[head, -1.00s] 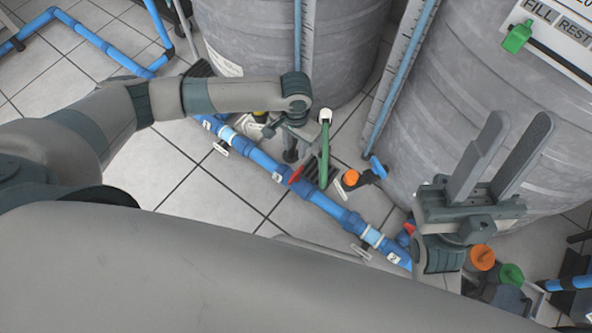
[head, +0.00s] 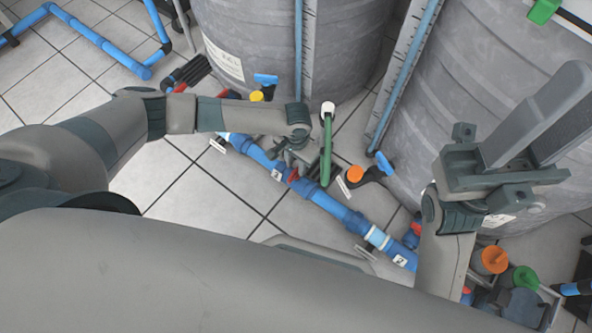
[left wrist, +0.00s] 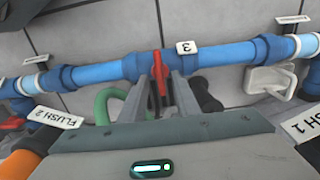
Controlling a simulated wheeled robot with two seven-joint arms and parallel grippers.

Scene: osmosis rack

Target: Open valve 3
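Valve 3 is a red lever handle on the blue pipe (head: 325,203), next to a white label marked 3 (head: 277,174). In the left wrist view the red handle (left wrist: 160,73) stands upright in the picture, across the pipe, beside the label (left wrist: 187,47). My left gripper (left wrist: 161,88) is open, with one finger on each side of the red handle. Gaps show beside the handle, but I cannot tell if either finger touches it. In the head view my left gripper (head: 306,168) covers part of the handle.
A green hose (head: 326,150) rises close beside my left gripper. An orange-capped fitting (head: 355,174) stands to its right. Two large grey tanks (head: 345,50) stand behind the pipe. Tiled floor (head: 205,205) lies open in front.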

